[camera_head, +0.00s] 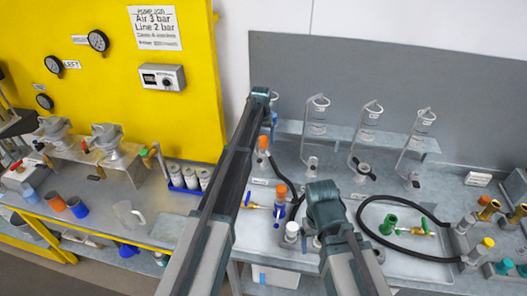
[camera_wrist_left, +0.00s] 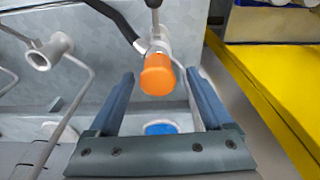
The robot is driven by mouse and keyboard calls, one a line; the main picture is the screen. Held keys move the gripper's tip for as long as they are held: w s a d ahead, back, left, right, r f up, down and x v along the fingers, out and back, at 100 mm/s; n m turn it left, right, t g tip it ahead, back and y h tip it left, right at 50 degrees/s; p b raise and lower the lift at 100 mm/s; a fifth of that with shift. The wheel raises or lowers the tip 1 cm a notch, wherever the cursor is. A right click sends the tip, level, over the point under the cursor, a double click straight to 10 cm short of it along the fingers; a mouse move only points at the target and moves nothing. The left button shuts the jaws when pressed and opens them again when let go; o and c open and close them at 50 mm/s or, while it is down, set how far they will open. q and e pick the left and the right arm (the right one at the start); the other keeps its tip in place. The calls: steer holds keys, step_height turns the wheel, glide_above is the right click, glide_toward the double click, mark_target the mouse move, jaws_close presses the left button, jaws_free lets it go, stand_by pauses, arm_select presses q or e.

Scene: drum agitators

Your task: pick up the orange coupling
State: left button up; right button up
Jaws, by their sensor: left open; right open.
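The orange coupling (camera_head: 263,142) is at the end of a black hose on the metal bench. In the left wrist view the orange coupling (camera_wrist_left: 157,75) sits on a grey fitting, between the two blue fingers of my left gripper (camera_wrist_left: 159,88). The fingers are open, with a gap on each side of it. In the head view my left gripper (camera_head: 265,118) is at the far end of the left arm, partly hidden by it. My right gripper (camera_head: 325,205) is over the front of the bench, its fingers mostly hidden by its own arm.
Another orange cap (camera_head: 281,193) tops a blue valve (camera_head: 280,213) close by. A green fitting (camera_head: 388,224) and a looped black hose (camera_head: 420,257) lie to the right. Glass vessels on stands (camera_head: 316,118) line the back. A yellow panel (camera_head: 110,70) stands at the left.

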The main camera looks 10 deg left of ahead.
mark_target(264, 145)
arm_select(q)
steer(key=f+b, duration=0.3)
steer(key=w+f+b, duration=0.1)
steer(key=f+b, duration=0.1)
steer(key=shift+d, duration=0.15)
steer(key=shift+s, duration=0.1)
steer(key=shift+c, duration=0.3)
jaws_close()
